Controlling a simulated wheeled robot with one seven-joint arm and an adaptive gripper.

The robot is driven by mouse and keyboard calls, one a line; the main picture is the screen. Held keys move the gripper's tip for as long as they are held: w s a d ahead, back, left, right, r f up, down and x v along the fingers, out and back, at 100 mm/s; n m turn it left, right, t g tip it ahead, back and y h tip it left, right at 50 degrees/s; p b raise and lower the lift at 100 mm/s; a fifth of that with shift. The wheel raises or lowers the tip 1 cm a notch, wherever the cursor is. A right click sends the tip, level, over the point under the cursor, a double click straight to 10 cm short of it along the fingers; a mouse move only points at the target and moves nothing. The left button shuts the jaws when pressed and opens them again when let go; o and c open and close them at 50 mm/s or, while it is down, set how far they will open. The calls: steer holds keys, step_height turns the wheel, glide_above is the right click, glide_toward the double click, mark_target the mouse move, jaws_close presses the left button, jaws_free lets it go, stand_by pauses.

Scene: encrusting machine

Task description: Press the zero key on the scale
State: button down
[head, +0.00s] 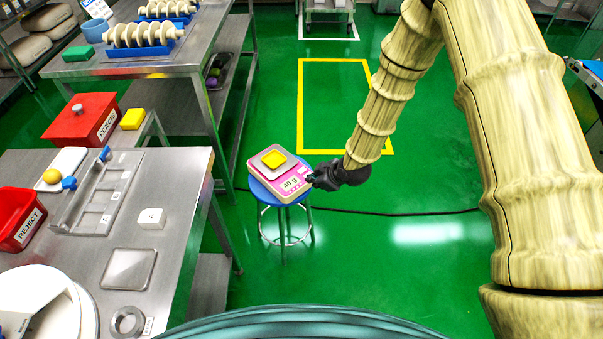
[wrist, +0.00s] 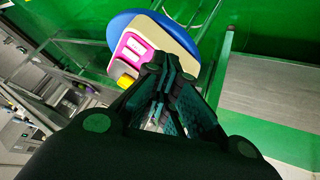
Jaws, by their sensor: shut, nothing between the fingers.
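The scale (head: 285,186) is pink and white and sits on a round blue stool (head: 262,194) in the head view. The zero key cannot be made out, and I cannot tell whether the fingertips touch the scale.
Another steel table (head: 200,50) with blue racks is behind. Green floor is free around the stool; a black cable crosses it.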

mark_target(300, 172)
steer(key=w+a+r+n+t+y+b, duration=0.1)
steer(key=w+a+r+n, duration=0.3)
steer(key=w+r, duration=0.3)
steer(key=shift+w+a, duration=0.5)
steer(key=shift+w, duration=0.65)
steer(key=shift+f+b, duration=2.9)
steer(key=shift+f, duration=1.5)
steer(key=shift+f, duration=0.15)
steer(key=shift+f, duration=0.25)
steer(key=shift+f, duration=0.35)
steer(key=shift+r, duration=0.15)
steer(key=shift+r+p, duration=0.3)
steer(key=shift+r, duration=0.3)
